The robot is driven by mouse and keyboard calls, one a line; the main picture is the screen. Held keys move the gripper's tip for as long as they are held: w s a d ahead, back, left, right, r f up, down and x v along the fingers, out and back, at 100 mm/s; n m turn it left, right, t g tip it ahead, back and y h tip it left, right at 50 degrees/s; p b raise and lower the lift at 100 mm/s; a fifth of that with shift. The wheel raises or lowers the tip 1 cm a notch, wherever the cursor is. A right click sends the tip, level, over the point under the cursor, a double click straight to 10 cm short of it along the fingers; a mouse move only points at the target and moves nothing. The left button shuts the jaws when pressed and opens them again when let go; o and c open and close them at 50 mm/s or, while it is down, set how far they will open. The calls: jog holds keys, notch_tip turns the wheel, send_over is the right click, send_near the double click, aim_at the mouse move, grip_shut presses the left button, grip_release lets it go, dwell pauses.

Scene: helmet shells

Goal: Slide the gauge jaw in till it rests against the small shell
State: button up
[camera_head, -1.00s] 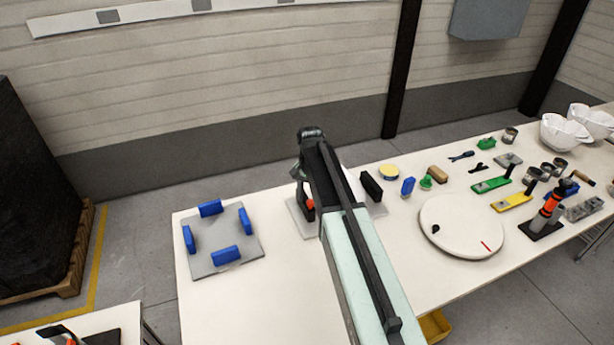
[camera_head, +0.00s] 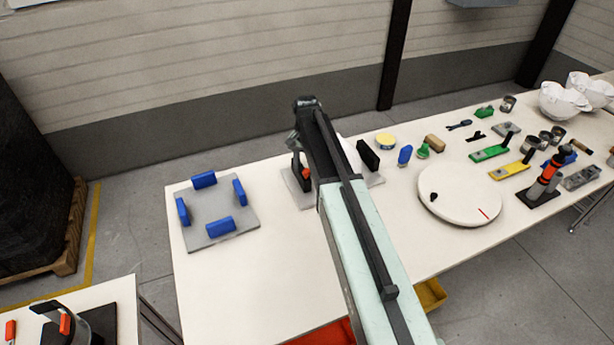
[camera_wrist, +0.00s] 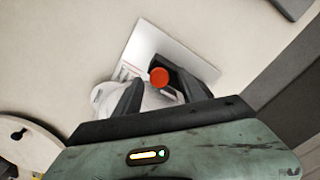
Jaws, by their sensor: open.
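The gauge is a pale plate (camera_head: 299,189) near the table's back edge, partly hidden by my arm. A dark jaw with an orange-red knob (camera_head: 306,173) stands at its left, and a black block (camera_head: 368,155) stands at its right. In the wrist view, the red knob (camera_wrist: 159,77) sits on the dark jaw over the plate (camera_wrist: 150,40). My gripper (camera_wrist: 157,80) is open, its two dark fingers on either side of the knob; contact cannot be told. The white small shell (camera_wrist: 103,95) shows behind the left finger, mostly hidden. Whether the jaw touches it cannot be seen.
A grey plate with several blue blocks (camera_head: 221,226) lies left of the gauge. A round white turntable (camera_head: 459,195) and several small tools are to the right. White shells (camera_head: 562,102) stand at the far right. Bare table (camera_head: 270,275) lies in front of the gauge.

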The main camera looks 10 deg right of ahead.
jog(key=shift+f, duration=0.25)
grip_shut()
dwell(1.3)
